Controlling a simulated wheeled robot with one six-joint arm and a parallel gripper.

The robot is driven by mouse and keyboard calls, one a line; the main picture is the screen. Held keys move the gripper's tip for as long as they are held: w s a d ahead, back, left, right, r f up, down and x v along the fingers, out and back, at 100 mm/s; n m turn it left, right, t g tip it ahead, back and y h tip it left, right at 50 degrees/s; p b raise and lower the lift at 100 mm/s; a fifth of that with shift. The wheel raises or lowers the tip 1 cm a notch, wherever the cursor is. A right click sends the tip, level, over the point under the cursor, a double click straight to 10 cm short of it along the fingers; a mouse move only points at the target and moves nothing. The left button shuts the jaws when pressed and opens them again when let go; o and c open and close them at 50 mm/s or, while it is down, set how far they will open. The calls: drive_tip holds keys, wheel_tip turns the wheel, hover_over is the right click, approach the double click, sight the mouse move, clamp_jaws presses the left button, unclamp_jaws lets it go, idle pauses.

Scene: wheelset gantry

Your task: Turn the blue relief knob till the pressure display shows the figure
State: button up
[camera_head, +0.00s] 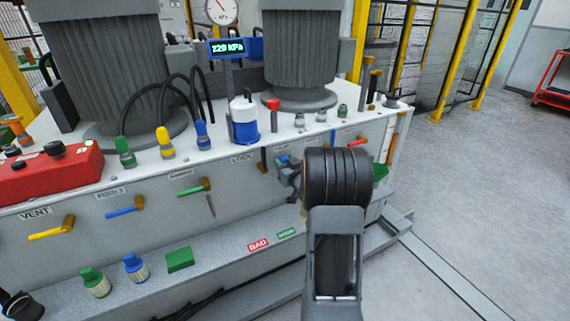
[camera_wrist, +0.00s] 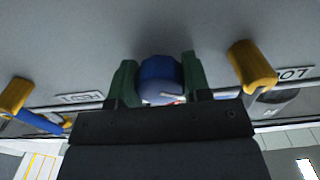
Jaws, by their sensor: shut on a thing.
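The blue relief knob (camera_wrist: 160,76) sits on the grey panel face in the wrist view, with a pale mark on it. My gripper (camera_wrist: 157,84) is shut on it, one green finger touching each side. In the head view my gripper (camera_head: 290,174) is at the panel front, mostly hidden behind my dark wrist, and the knob is hard to make out there. The pressure display (camera_head: 228,47) is a small blue screen on a post, reading 220 KPa in bright characters.
Yellow-ended levers flank the knob in the wrist view, one at right (camera_wrist: 252,66) and one at left (camera_wrist: 16,95). Coloured hose couplings (camera_head: 164,143) and a blue-white canister (camera_head: 243,120) stand on the bench top. A round gauge (camera_head: 221,10) is behind. Floor at right is clear.

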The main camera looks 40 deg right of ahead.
drive_tip(key=shift+c, duration=1)
drive_tip(key=m+p, duration=0.2)
drive_tip(key=m, duration=0.2)
drive_tip(key=shift+r+p, duration=0.1)
drive_tip(key=shift+p, duration=0.2)
drive_tip(key=m+p, duration=0.1)
drive_tip(key=m, duration=0.3)
drive_tip(key=shift+a+p, duration=0.1)
drive_tip(key=shift+p, duration=0.25)
drive_tip(key=m+p, duration=0.2)
drive_tip(key=m, duration=0.1)
drive_tip(key=shift+m, duration=0.3)
drive_tip(key=m+p, duration=0.3)
drive_tip(key=m, duration=0.3)
drive_tip(key=shift+r, duration=0.15)
drive_tip(key=m+p, duration=0.2)
drive_tip(key=m, duration=0.3)
drive_tip(key=shift+m, duration=0.3)
